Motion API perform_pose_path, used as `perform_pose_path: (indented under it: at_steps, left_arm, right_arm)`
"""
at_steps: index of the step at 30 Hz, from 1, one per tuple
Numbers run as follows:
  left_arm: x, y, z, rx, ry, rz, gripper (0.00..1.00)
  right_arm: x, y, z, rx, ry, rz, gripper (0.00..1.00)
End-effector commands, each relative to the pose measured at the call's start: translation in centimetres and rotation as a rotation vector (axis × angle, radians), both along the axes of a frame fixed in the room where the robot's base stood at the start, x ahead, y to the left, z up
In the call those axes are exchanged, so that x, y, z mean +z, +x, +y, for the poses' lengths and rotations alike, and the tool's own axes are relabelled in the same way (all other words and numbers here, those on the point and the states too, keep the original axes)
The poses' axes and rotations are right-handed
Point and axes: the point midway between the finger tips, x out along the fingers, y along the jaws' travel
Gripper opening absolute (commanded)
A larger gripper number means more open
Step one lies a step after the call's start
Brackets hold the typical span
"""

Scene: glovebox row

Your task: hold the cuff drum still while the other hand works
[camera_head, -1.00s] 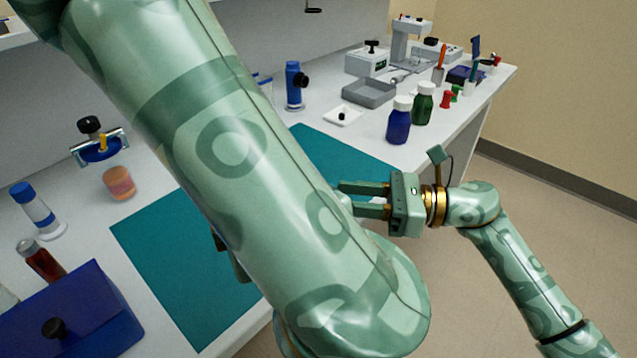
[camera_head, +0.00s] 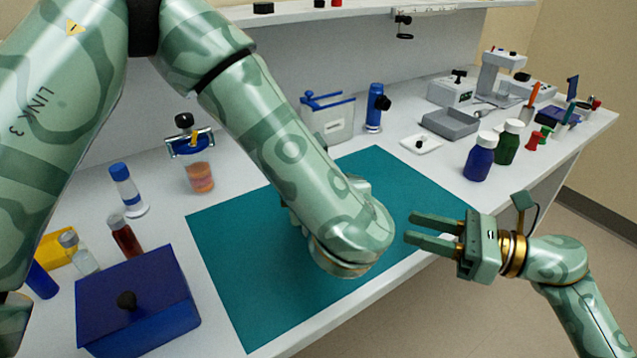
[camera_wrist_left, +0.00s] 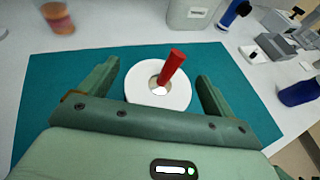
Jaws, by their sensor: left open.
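A white round drum-like piece (camera_wrist_left: 158,92) with a centre hole and a red peg (camera_wrist_left: 172,66) standing tilted in it rests on the teal mat (camera_wrist_left: 48,95). I take it to be the cuff drum. My left gripper (camera_wrist_left: 158,72) is open, its two fingers on either side of the drum with gaps between. Whether the fingers are level with it I cannot tell. In the head view my left arm hides the drum and most of the left gripper. My right gripper (camera_head: 410,228) is open and empty by the mat's right front edge, apart from the drum.
A blue box (camera_head: 140,300) with a black knob stands front left, near several vials. An orange-pink jar (camera_head: 199,178) is left of the mat. Blue (camera_head: 480,158) and green (camera_head: 508,143) bottles and a grey tray (camera_head: 450,123) stand right. The teal mat's front is clear.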

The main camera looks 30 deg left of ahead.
Motion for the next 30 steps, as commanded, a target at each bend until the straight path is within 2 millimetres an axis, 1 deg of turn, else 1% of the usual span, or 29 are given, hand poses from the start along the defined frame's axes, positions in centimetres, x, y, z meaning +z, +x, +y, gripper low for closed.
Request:
perform_pose_path:
  at_steps: [3,10,11,12,14,15,16,30]
  left_arm:
    - [-0.19,0.33,0.26,0.0,0.0,0.0,0.9]
    - [-0.21,0.37,0.28,0.0,0.001,0.001,0.9]
    - [-0.21,0.37,0.28,0.0,0.001,0.001,0.84]
    - [-0.21,0.36,0.28,0.0,0.001,0.001,0.73]
    - [-0.21,0.36,0.28,0.0,0.001,0.001,0.56]
    - [-0.21,0.36,0.28,0.0,0.001,0.001,0.45]
    - [-0.21,0.35,0.27,0.0,0.001,0.001,0.38]
    - [-0.19,0.35,0.25,0.0,0.0,0.0,0.38]
  right_arm:
    - [0.01,0.0,-0.01,0.0,0.0,0.0,0.36]
    - [0.01,0.0,-0.01,0.0,0.0,0.0,0.36]
    - [0.01,0.0,-0.01,0.0,0.0,0.0,0.36]
    - [0.01,0.0,-0.01,0.0,0.0,0.0,0.36]
    - [0.01,0.0,-0.01,0.0,0.0,0.0,0.36]
    - [0.01,0.0,-0.01,0.0,0.0,0.0,0.36]
    - [0.01,0.0,-0.01,0.0,0.0,0.0,0.36]
    - [0.01,0.0,0.0,0.0,0.0,0.0,0.36]
